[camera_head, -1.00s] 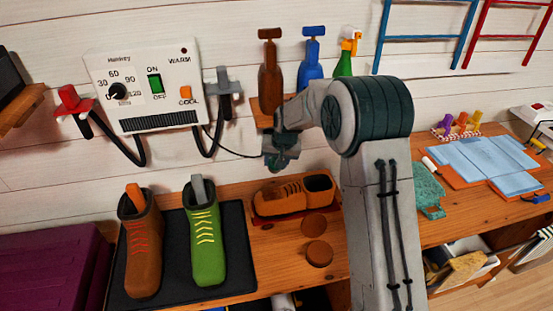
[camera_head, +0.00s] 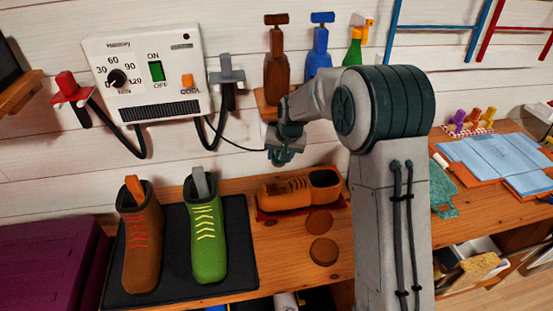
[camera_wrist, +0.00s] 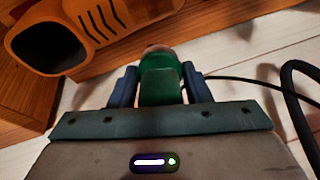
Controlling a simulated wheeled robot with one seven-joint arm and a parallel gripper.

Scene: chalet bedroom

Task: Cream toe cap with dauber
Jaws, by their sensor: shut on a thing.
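A brown low shoe (camera_head: 298,190) lies on a red mat on the bench, its laced toe end to the left and its opening to the right. My gripper (camera_head: 284,157) is above and behind this shoe, apart from it in the head view. In the wrist view my gripper (camera_wrist: 160,88) is shut on a green-handled thing, seemingly the dauber (camera_wrist: 160,82). Its far tip looks pale brown and is mostly hidden. The shoe's dark opening and slotted brown side (camera_wrist: 47,42) show at the upper left of the wrist view.
Two round brown discs (camera_head: 323,250) lie in front of the shoe. A brown boot (camera_head: 141,245) and a green boot (camera_head: 206,235) stand on a black mat at left. A wall heater box (camera_head: 150,75) and bottles (camera_head: 277,60) are behind. Blue cloths (camera_head: 490,160) lie at right.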

